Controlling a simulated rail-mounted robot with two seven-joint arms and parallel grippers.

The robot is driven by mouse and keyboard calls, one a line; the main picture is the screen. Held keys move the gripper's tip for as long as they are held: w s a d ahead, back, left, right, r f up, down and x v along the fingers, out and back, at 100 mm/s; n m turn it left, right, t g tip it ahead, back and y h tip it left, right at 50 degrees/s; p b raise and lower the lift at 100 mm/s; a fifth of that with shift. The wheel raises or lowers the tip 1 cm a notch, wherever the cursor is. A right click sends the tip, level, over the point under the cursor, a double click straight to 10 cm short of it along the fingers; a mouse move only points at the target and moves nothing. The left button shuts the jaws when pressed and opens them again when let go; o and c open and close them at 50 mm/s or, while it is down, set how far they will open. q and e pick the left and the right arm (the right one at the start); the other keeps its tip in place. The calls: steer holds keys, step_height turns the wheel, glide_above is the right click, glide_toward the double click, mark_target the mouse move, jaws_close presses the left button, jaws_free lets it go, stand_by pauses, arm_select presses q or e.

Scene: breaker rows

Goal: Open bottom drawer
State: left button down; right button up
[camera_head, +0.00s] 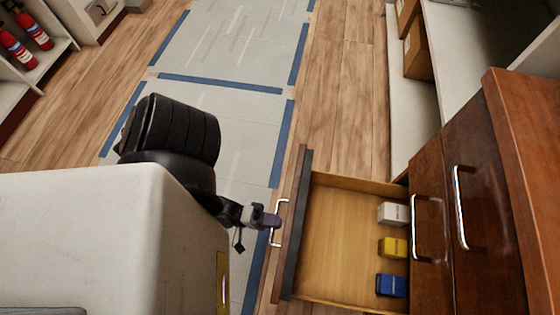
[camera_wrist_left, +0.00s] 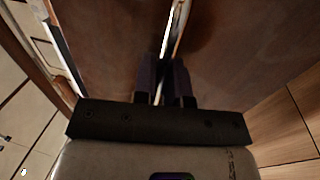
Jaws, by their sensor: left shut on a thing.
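The bottom drawer (camera_head: 335,240) of the brown wooden cabinet is pulled out in the head view, its light wooden inside showing. Its front carries a metal bar handle (camera_head: 284,208). My left gripper (camera_head: 272,220) is at this handle and shut on it. In the left wrist view the two dark fingers (camera_wrist_left: 166,85) close around the bright bar, close to the brown drawer front (camera_wrist_left: 235,45). A white box (camera_head: 393,214), a yellow box (camera_head: 393,247) and a blue box (camera_head: 391,285) sit at the back of the drawer. My right gripper is not in view.
The cabinet (camera_head: 450,190) has further drawers with metal handles above, at the right. White shelves (camera_head: 440,60) with cardboard boxes stand behind it. Fire extinguishers (camera_head: 30,35) stand on a shelf at the far left. The floor with blue tape lines (camera_head: 220,83) is clear.

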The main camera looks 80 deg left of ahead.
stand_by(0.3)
arm_select(q)
steer(key=c, duration=1.2)
jaws_free()
steer(key=p+v, duration=0.2)
steer(key=v, duration=1.2)
steer(key=shift+w+r, duration=0.1)
